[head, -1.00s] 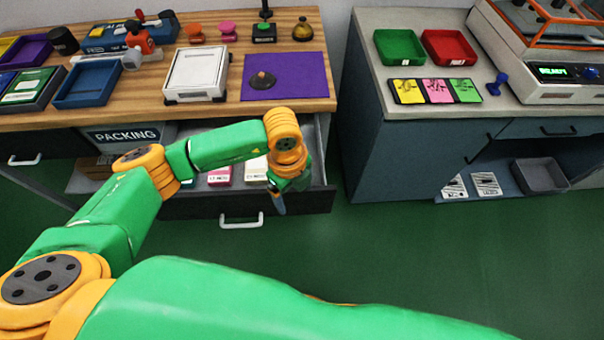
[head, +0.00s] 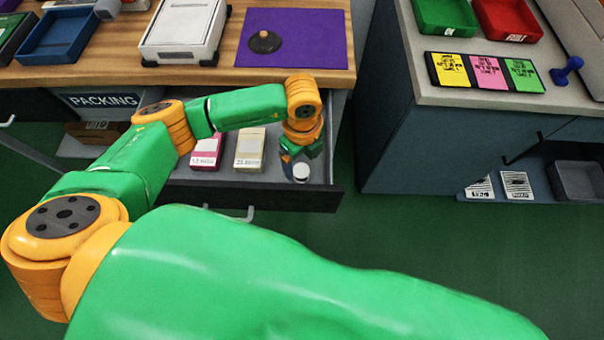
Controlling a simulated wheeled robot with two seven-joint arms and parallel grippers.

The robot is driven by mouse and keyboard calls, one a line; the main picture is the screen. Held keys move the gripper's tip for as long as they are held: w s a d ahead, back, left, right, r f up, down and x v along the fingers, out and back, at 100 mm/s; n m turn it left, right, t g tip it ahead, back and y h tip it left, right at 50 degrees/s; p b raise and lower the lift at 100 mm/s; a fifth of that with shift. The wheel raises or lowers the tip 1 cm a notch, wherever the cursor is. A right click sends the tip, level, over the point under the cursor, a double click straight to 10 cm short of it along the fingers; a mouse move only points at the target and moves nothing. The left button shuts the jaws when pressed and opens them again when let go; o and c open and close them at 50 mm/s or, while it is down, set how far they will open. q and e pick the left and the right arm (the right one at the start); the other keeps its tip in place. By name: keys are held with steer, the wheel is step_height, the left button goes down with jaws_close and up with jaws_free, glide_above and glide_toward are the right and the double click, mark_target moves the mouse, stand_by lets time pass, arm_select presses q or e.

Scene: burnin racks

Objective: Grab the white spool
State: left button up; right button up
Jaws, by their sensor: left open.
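A small white round thing (head: 301,171), which looks like the white spool, sits in the open drawer (head: 322,197) near its front right corner. My left gripper (head: 293,166) points down into the drawer right at the spool, on its left side. The jaws are open. The wrist hides part of them and I cannot tell whether they touch the spool. My right gripper is not in view.
A pink-and-white box (head: 207,151) and a cream box (head: 250,149) stand in the drawer left of my wrist. The wooden worktop (head: 225,75) overhangs behind. A grey-topped cabinet (head: 425,85) stands right, with green floor between.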

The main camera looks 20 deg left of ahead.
mark_target(301, 170)
arm_select(q)
step_height(301, 170, down, 6)
steer(key=shift+a+f, duration=0.1)
steer(key=shift+a, duration=0.05)
jaws_close()
